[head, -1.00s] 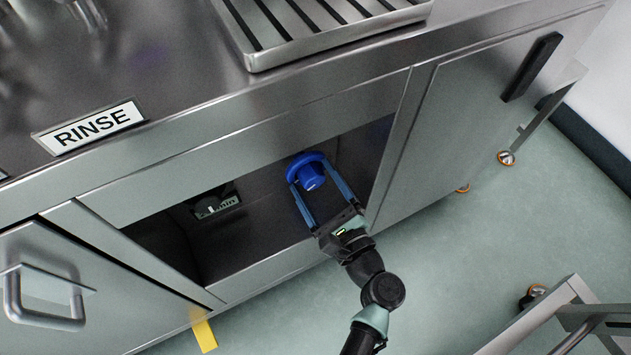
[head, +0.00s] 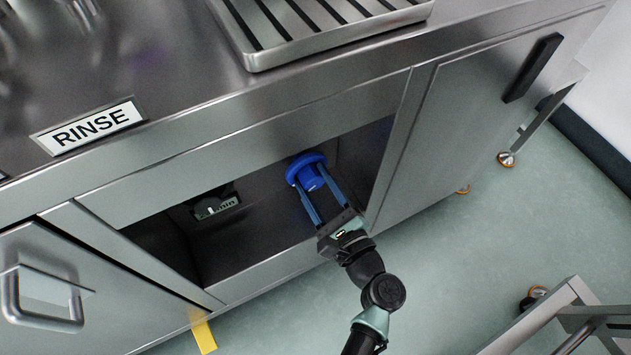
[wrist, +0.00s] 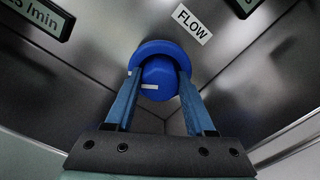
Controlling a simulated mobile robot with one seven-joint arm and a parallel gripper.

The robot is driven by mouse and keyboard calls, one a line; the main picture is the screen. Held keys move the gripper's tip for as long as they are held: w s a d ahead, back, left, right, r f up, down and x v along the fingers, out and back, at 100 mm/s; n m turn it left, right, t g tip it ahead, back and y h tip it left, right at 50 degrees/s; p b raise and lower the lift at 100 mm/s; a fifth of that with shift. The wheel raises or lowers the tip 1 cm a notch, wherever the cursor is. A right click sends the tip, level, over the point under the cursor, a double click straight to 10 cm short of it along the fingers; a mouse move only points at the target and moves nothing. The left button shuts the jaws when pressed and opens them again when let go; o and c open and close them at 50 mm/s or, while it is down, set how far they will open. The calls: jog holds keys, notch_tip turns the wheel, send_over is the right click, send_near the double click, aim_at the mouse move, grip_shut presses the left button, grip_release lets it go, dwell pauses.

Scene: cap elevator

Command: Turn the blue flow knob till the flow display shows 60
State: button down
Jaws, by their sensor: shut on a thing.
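The blue flow knob (head: 306,170) is a round flanged knob on the back wall inside the open cabinet bay. In the wrist view the knob (wrist: 160,80) shows a white mark on the left of its front part, beside a white FLOW label (wrist: 192,24). My gripper (head: 316,192) reaches into the bay with its two blue fingers shut on the knob's front part, one on each side; the fingers also show in the wrist view (wrist: 158,90). A dark display (wrist: 40,15) at upper left is cut off and reads "5 l/min" at its end; its leading digits are hidden.
Another dark display (wrist: 243,6) is cut off at the top right of the wrist view. The bay's lower lip (head: 265,270) runs below my gripper. A closed right door (head: 470,130) and a left door with handle (head: 45,300) flank the opening.

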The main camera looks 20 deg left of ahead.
jog(key=n+b, duration=0.1)
jog(key=n, duration=0.1)
jog(key=n+b, duration=0.1)
jog(key=n, duration=0.1)
jog(key=n+b, duration=0.1)
jog(key=n, duration=0.1)
jog(key=shift+f+n, duration=0.25)
jog(key=shift+n, duration=0.05)
jog(key=shift+n+b, duration=1.5)
jog(key=shift+n, duration=0.8)
jog(key=shift+r, duration=0.1)
jog(key=shift+c, duration=1.2)
grip_release()
jog(key=p+v, duration=0.4)
jog(key=v, duration=0.9)
jog(key=shift+p, duration=0.4)
